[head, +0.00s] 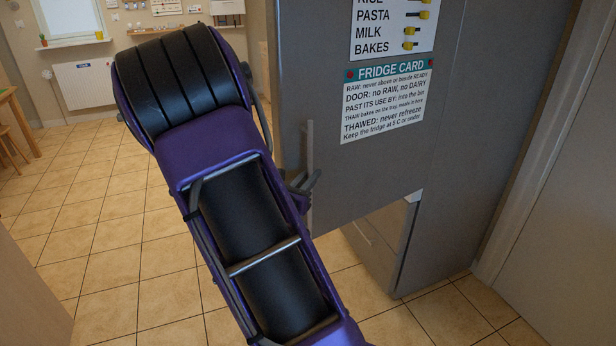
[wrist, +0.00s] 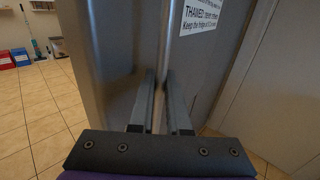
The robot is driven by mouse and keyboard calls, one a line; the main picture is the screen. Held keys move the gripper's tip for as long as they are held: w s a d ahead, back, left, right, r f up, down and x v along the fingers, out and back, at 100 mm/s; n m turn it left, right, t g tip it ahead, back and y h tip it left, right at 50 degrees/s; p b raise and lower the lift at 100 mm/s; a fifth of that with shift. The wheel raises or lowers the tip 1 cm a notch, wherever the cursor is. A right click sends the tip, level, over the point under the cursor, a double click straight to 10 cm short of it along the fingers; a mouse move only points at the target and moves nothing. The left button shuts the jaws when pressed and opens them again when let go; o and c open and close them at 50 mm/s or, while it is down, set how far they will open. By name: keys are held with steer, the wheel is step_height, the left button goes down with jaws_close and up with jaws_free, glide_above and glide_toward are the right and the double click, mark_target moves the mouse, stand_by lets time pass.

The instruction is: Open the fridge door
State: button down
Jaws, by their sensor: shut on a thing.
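The grey fridge door (head: 370,175) stands swung out from the fridge body (head: 470,190), with its outer face towards the head camera. It bears a white and green fridge card (head: 385,105). Its vertical handle (head: 310,155) is near its free left edge. My gripper (head: 305,184) is at the lower part of this handle, partly hidden behind my purple arm. In the wrist view my gripper (wrist: 160,102) is shut on the handle (wrist: 170,45), with one finger on each side. The fridge inside is hidden behind the door.
A lower grey front (head: 375,245) shows under the door's bottom edge. A pale wall panel (head: 565,200) stands close on the right. Tiled floor (head: 115,240) is clear on the left. A radiator (head: 84,84) and window are far back.

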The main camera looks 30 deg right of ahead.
steer(key=shift+s+d, duration=0.1)
steer(key=shift+s, duration=0.25)
stand_by(0.3)
steer(key=c, duration=0.9)
jaws_free()
steer(key=p+v, duration=0.2)
steer(key=v, duration=1.5)
steer(key=shift+a, duration=0.2)
steer(key=shift+s, duration=0.15)
